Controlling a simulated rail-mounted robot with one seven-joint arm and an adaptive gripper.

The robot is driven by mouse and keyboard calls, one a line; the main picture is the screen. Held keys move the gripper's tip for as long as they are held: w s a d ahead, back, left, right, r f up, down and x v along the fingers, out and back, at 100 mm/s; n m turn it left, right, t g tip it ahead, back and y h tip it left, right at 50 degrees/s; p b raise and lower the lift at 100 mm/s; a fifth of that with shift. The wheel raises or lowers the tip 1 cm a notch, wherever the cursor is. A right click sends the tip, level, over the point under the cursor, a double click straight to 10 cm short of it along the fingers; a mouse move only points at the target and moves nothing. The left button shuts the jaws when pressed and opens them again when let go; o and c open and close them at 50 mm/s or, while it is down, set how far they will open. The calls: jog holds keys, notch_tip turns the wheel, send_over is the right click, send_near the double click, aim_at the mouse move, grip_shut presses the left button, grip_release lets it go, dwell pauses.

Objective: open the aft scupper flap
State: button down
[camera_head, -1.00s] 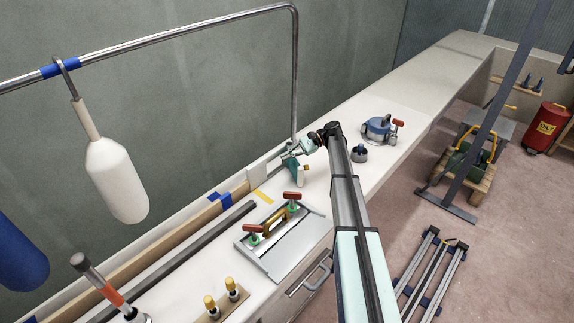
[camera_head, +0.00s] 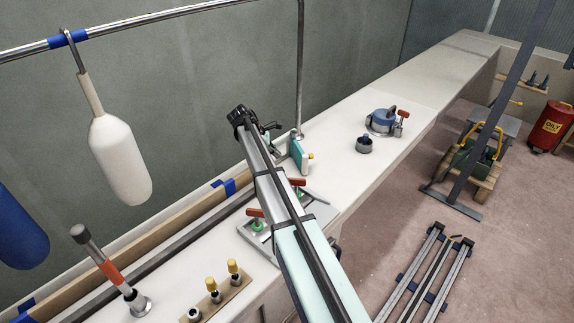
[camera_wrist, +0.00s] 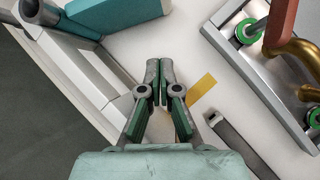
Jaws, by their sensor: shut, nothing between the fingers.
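My gripper (camera_wrist: 160,85) is in the wrist view with its two green-padded fingers closed together and nothing between them. It is above the white deck. A pale panel in a raised white frame (camera_wrist: 85,72), which looks like the scupper flap, lies to the left of the fingertips along the wall side. I see a gap between it and the fingers in the picture, but cannot tell whether the flap is open. In the head view my arm hides this spot and most of the gripper.
A teal block (camera_head: 298,154) stands by the rail post; it also shows in the wrist view (camera_wrist: 118,12). A yellow strip (camera_wrist: 202,90) lies on the deck. A hatch plate with red handles (camera_head: 256,226) is close by. Bare deck (camera_head: 345,120) lies beyond.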

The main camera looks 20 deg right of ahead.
aim_at(299, 161)
jog(key=d+f+n, duration=0.1)
jog(key=d, duration=0.1)
jog(key=d+f+n+h+p, duration=0.1)
jog(key=d+f, duration=0.1)
jog(key=d, duration=0.1)
jog(key=d+f+n+h, duration=0.1)
jog(key=d, duration=0.1)
jog(key=shift+w+d+f+t, duration=0.1)
jog(key=shift+d+f+t, duration=0.2)
jog(key=shift+f, duration=0.05)
jog(key=shift+a, duration=0.1)
dwell(0.3)
